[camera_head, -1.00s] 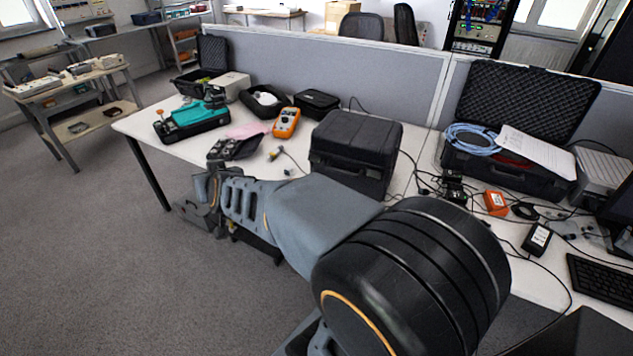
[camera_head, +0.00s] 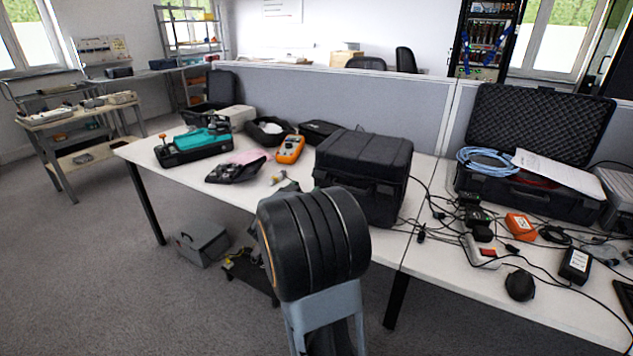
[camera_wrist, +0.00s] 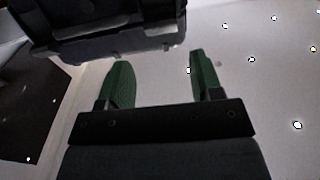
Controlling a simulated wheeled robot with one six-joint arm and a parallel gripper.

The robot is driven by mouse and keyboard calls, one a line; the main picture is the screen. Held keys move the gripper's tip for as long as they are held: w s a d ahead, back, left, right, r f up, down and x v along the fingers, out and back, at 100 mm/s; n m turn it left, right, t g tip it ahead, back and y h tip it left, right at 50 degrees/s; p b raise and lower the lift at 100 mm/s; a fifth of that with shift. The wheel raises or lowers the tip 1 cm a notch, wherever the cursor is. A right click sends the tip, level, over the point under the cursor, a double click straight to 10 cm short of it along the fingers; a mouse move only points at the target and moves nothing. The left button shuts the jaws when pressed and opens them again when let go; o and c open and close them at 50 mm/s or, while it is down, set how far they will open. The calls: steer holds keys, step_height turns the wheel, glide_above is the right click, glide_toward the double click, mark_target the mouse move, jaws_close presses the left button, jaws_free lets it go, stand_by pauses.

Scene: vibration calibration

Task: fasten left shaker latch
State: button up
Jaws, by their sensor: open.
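A large black hard case (camera_head: 362,172), closed, stands on the white table near the middle of the head view. Its front side is partly hidden by my arm, and I cannot make out the left latch clearly. In the wrist view, a dark boxy body (camera_wrist: 110,22) with a ledge, seemingly the case's front, fills the top left. My gripper (camera_wrist: 160,62) has two green fingers spread apart with nothing between them. The fingers point toward this body over the pale tabletop, and contact cannot be told. In the head view, my gripper is hidden behind my arm.
An open black case (camera_head: 528,195) with blue cable and paper is at the right, among loose cables. An orange meter (camera_head: 290,149) and a teal device (camera_head: 195,142) lie to the left. A grey box (camera_head: 203,243) is on the floor under the table (camera_head: 254,197).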

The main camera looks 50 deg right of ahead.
mark_target(318, 176)
steer(key=x, duration=0.8)
steer(key=shift+f+b, duration=0.1)
steer(key=shift+b, duration=0.2)
